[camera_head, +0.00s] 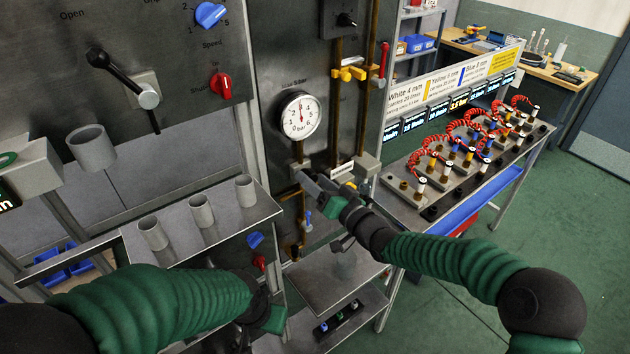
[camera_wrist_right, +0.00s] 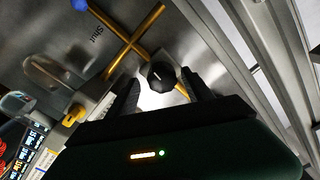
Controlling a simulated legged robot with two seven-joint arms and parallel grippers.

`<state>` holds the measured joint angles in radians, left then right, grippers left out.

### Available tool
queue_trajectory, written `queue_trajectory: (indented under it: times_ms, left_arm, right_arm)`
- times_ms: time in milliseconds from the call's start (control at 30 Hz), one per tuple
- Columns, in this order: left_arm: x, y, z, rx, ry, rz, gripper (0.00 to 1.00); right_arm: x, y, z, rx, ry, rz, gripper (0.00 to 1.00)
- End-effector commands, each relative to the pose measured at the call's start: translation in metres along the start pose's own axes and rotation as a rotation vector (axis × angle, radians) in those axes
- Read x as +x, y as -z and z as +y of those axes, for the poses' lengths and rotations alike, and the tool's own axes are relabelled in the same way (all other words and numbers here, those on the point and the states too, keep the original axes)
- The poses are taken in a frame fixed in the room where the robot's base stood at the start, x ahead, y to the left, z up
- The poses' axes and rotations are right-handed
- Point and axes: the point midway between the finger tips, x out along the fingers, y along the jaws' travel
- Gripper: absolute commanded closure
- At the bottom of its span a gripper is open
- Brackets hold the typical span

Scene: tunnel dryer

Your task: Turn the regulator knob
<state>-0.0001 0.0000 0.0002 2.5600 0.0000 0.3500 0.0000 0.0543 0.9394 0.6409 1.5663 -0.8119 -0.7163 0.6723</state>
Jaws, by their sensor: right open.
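The regulator knob (camera_wrist_right: 160,75) is round and black with a pale pointer line. In the right wrist view it sits by the brass pipes, between the two dark fingers of my right gripper (camera_wrist_right: 163,86). The fingers stand apart, one on each side of it; I cannot tell whether they touch it. In the head view my right gripper (camera_head: 305,180) is at the pipework below the round pressure gauge (camera_head: 300,117) and hides the knob. My left gripper (camera_head: 262,312) is low in the middle, mostly hidden by its own arm; its fingers do not show clearly.
A shelf with grey cups (camera_head: 201,211) stands left of my right gripper. A black lever (camera_head: 113,72) and a red knob (camera_head: 220,86) are on the left panel. A yellow valve handle (camera_head: 348,73) is above. A bench with red coiled hoses (camera_head: 470,130) stands right.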

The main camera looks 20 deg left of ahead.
Motion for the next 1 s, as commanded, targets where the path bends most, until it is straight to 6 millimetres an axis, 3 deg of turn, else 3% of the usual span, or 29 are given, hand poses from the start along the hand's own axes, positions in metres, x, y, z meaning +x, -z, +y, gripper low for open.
queue_trajectory:
  times_ms: [133,267,600,700,833,1000]
  left_arm:
    - [0.003,-0.001,0.0,0.0,0.0,0.0,0.64]
    - [0.013,-0.003,0.0,0.0,0.0,0.0,0.64]
    - [0.039,-0.009,0.0,0.0,0.0,0.0,0.64]
    - [0.043,-0.01,0.0,0.0,0.0,0.0,0.64]
    - [0.044,-0.01,0.0,0.0,0.0,0.0,0.64]
    - [0.044,-0.01,0.0,0.0,0.0,0.0,0.64]
  right_arm:
    - [-0.005,0.0,0.001,-0.001,0.0,0.001,0.41]
    - [-0.028,-0.003,0.003,-0.002,-0.002,0.0,0.41]
    - [-0.128,-0.001,0.006,-0.003,-0.004,0.003,0.41]
    - [-0.149,-0.001,0.005,-0.001,-0.003,0.002,0.41]
    - [-0.167,0.0,0.005,0.001,-0.001,0.002,0.41]
    - [-0.172,0.001,0.003,0.002,0.001,0.001,0.41]
